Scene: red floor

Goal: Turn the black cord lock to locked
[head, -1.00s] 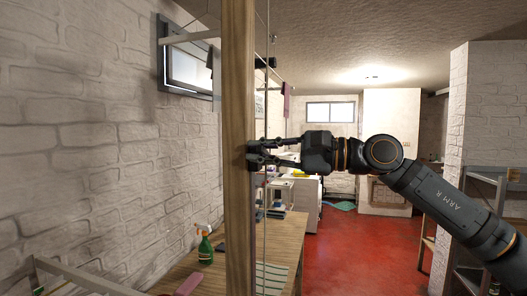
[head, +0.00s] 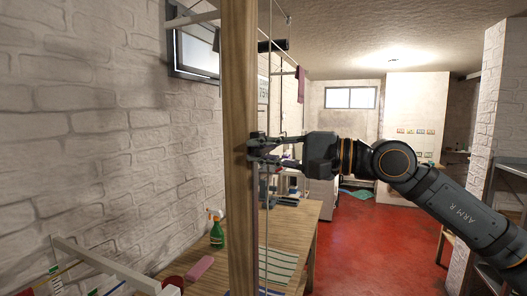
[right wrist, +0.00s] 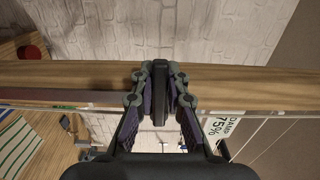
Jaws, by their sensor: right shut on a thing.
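The black cord lock (right wrist: 160,92) shows in the right wrist view as a narrow dark piece on the face of the wooden post (right wrist: 240,80). My right gripper (right wrist: 160,86) has its two fingers closed on either side of it. In the head view my right gripper (head: 257,148) reaches in from the right to the upright wooden post (head: 240,220). There the fingers mostly hide the lock, and I cannot tell which way it is turned. Thin cords (head: 267,225) run vertically beside the post. My left gripper is not in view.
A wooden table (head: 285,232) stands beyond the post, with a green spray bottle (head: 216,230) and a pink block (head: 199,268) on it. The brick wall (head: 90,130) is on the left. Red floor (head: 370,240) lies open to the right.

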